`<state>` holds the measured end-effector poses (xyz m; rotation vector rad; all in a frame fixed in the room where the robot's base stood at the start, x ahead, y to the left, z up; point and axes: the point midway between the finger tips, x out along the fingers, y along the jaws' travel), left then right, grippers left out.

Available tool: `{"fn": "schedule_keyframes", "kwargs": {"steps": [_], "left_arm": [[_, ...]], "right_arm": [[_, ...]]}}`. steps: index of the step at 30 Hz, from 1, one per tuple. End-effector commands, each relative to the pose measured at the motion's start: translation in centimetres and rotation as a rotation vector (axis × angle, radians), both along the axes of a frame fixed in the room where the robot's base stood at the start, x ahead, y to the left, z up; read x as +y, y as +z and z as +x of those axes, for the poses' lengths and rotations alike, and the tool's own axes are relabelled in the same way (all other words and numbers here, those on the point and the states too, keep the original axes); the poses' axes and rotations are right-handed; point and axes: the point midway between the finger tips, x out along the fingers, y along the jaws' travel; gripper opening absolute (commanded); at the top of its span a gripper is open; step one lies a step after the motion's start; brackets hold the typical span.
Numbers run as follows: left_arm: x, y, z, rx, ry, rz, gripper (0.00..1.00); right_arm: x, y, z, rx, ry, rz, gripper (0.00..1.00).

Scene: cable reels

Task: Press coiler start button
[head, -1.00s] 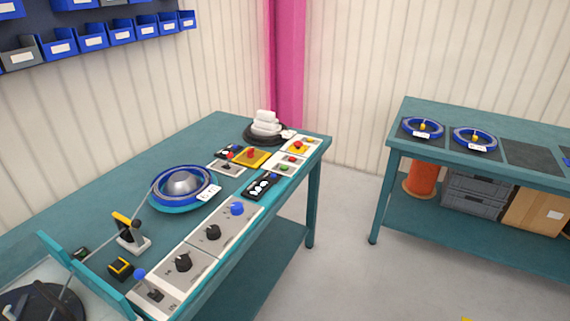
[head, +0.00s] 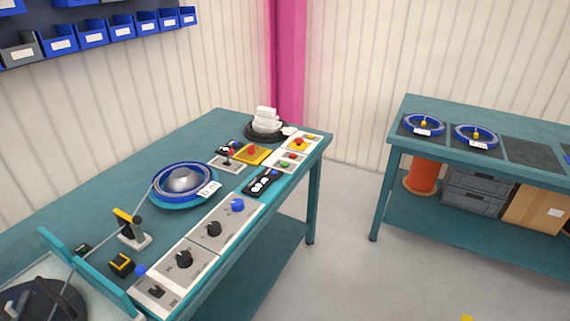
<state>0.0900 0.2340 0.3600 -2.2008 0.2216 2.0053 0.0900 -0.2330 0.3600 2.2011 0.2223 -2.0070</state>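The coiler stands on the teal bench at left, with a blue reel (head: 160,190) around a silver dome on a turntable. A cable runs from it past a yellow-and-black guide toward the lower left. Along the bench's front edge is a row of control panels. A small panel near the far end has a green button (head: 285,164) and a red button (head: 292,156). Which one is the start button cannot be read from labels at this size. Neither of my grippers is in view.
Panels with black knobs (head: 185,259) and a blue knob (head: 238,205) line the front edge. A yellow box with a red button (head: 251,149) sits behind. A second bench (head: 465,148) with blue reels stands at right. Open floor (head: 350,270) lies between the benches.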

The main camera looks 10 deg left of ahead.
Motion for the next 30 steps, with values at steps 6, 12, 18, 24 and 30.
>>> {"fn": "schedule_keyframes", "kwargs": {"steps": [6, 12, 18, 24, 30], "left_arm": [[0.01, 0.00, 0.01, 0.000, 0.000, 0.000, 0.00], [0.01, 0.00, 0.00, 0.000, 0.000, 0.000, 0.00], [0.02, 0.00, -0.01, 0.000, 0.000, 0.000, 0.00], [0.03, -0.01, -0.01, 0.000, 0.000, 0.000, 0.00], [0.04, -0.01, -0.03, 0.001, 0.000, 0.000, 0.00]], "right_arm": [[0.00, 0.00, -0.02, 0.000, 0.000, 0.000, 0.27], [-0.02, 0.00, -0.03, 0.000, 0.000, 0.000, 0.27], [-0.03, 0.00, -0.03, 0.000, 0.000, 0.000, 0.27], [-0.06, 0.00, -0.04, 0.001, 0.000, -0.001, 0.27], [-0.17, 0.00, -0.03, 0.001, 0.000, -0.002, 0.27]]}}
